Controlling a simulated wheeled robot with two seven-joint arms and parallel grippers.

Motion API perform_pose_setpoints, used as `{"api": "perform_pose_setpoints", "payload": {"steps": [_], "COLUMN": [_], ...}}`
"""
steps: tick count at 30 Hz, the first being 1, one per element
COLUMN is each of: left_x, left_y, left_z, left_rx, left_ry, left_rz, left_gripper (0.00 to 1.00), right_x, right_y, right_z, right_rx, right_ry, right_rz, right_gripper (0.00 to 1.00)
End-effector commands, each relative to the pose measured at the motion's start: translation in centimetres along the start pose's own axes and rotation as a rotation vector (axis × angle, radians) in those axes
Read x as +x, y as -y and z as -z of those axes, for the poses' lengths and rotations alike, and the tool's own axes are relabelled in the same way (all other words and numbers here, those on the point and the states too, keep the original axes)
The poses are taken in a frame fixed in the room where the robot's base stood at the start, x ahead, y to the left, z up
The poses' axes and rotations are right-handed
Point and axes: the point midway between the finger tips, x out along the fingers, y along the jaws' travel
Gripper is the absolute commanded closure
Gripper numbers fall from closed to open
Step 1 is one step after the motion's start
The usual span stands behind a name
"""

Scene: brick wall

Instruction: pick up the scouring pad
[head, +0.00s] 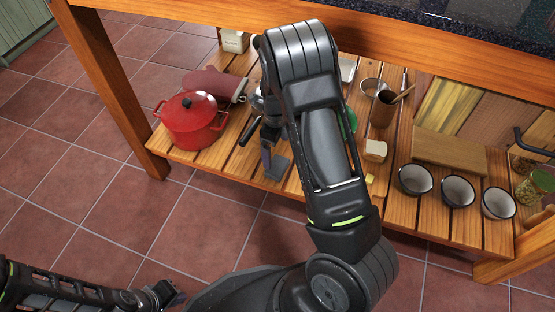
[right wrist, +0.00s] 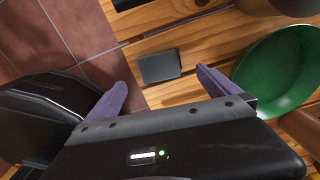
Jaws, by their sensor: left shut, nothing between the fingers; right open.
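The scouring pad (right wrist: 160,66) is a small dark grey rectangle lying flat on the wooden slats of the low shelf. In the head view it (head: 279,167) lies near the shelf's front edge. My right gripper (right wrist: 162,84) is open, with its two purple fingers on either side of the pad's near end in the right wrist view; nothing is between them. In the head view my right gripper (head: 267,150) is just by the pad, partly hidden by my arm. My left gripper (head: 170,294) is shut and empty, low over the tiled floor at the bottom left.
A green bowl (right wrist: 279,72) stands right of the pad. A red pot (head: 191,122) and a dark red mitt (head: 213,84) are left on the shelf (head: 222,161). The tabletop (head: 437,32) overhangs the shelf.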

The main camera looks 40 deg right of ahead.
Motion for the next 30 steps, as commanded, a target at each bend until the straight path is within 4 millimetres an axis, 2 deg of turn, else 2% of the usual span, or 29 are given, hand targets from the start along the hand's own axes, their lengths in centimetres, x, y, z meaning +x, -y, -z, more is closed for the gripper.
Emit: {"api": "perform_pose_setpoints", "payload": {"steps": [7,15,24,30], "left_x": [0.1,1.3,1.3,3.1], "left_y": [0.1,0.4,0.4,1.0], "left_z": [0.0,0.1,0.1,0.2], "left_rx": [-0.001,-0.001,-0.001,-0.001], "left_ry": [0.000,-0.006,-0.006,-0.013], "left_rz": [0.000,0.000,0.000,0.000], "left_gripper": [1.00,1.00,1.00,1.00], "right_x": [0.3,2.7,2.8,5.3], "right_y": [0.0,0.0,0.0,-0.1], "right_z": [0.0,0.0,0.0,0.1], "right_rx": [-0.002,-0.002,-0.003,-0.001], "right_ry": [0.000,0.000,0.001,0.000], "right_rz": [0.000,0.000,0.000,0.000], "right_gripper": [0.00,0.00,0.00,0.00]}}
